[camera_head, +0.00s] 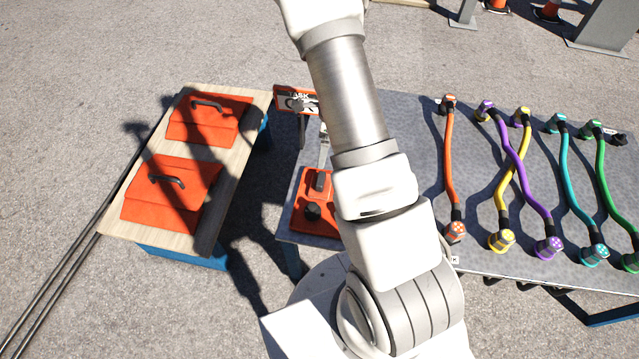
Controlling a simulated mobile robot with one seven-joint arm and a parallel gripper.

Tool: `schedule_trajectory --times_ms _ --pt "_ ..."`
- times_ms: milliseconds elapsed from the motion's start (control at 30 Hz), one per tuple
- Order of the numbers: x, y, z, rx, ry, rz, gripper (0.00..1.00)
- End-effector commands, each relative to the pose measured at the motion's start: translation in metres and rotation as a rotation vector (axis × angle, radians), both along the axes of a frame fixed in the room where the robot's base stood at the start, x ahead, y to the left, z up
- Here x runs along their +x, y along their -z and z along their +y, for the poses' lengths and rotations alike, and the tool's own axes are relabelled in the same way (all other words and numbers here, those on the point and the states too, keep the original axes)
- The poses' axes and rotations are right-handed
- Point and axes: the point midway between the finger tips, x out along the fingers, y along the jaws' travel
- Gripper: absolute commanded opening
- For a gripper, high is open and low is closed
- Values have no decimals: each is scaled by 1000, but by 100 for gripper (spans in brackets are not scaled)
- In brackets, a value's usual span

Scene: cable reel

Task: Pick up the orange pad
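The nearer pad (150,212) is at the table's front. The farther pad (203,132) is behind it, toward the back right. Both lie partly in the shadow of my arm. My arm rises from the bottom middle and leaves the picture at the top, so my gripper is out of view. Whether it holds anything cannot be seen.
The wooden table (244,113) has a bare strip along its right side. A grey table (405,113) at the right bears several coloured cables and an orange block (313,232) with black knobs, partly hidden by my arm. A gap of paved ground separates the tables.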

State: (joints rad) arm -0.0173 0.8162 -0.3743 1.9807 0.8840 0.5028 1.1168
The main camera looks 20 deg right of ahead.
Motion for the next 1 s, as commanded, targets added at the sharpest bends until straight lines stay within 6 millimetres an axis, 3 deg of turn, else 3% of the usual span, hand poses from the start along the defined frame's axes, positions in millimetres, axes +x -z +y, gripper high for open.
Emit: schedule_trajectory --times_ms 100,400,767,1000 --pt "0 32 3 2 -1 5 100" --pt "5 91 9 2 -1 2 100" --pt "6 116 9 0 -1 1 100" --pt "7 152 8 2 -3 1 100"
